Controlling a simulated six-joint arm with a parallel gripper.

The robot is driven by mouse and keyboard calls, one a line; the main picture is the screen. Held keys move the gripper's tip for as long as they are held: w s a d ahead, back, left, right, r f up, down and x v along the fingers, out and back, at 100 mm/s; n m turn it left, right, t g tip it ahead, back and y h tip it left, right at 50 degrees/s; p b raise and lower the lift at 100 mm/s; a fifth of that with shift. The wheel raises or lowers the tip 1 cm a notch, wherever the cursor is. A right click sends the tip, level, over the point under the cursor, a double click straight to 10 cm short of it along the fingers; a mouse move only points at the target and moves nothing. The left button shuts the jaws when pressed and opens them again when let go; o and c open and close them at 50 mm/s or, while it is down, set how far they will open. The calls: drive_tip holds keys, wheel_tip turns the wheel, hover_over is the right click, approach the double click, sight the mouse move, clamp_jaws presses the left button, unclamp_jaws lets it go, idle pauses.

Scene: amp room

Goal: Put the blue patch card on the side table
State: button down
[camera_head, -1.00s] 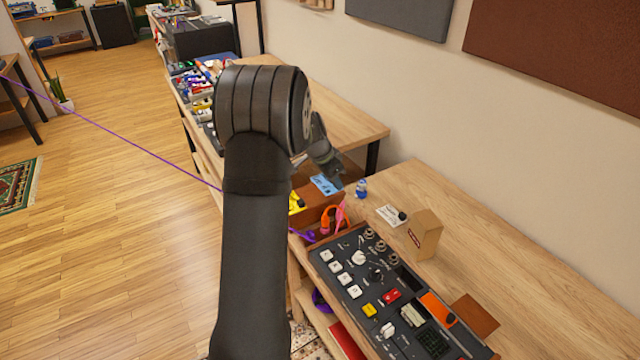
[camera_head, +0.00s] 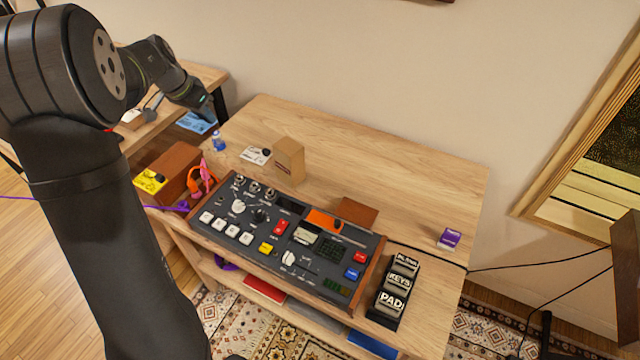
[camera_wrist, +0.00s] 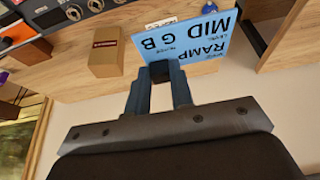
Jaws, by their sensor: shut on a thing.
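The blue patch card (camera_wrist: 190,38) is a flat light-blue card with dark lettering, "RAMP MID GB" in the wrist view. My gripper (camera_wrist: 163,74) is shut on its edge. In the head view the card (camera_head: 196,123) hangs below my gripper (camera_head: 203,108), beyond the left end of the wooden table (camera_head: 400,170). The frames do not make clear which surface is the side table.
The wooden table carries a control console (camera_head: 270,235), a cardboard box (camera_head: 287,160), a small blue-and-white figure (camera_head: 217,142), a white card (camera_head: 256,155), a pedal strip (camera_head: 396,290) and a purple box (camera_head: 449,239). Its back right is clear.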

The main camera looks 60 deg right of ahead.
drive_tip(key=s+d, duration=3)
drive_tip(key=s, duration=0.1)
hover_over(331, 140)
drive_tip(key=a, duration=0.2)
wheel_tip(331, 140, down, 20)
drive_tip(key=shift+d+f, duration=0.15)
drive_tip(key=shift+f, duration=1.9)
drive_tip(key=shift+f, duration=0.15)
drive_tip(key=c, duration=1.3)
unclamp_jaws()
drive_tip(key=shift+o, duration=0.2)
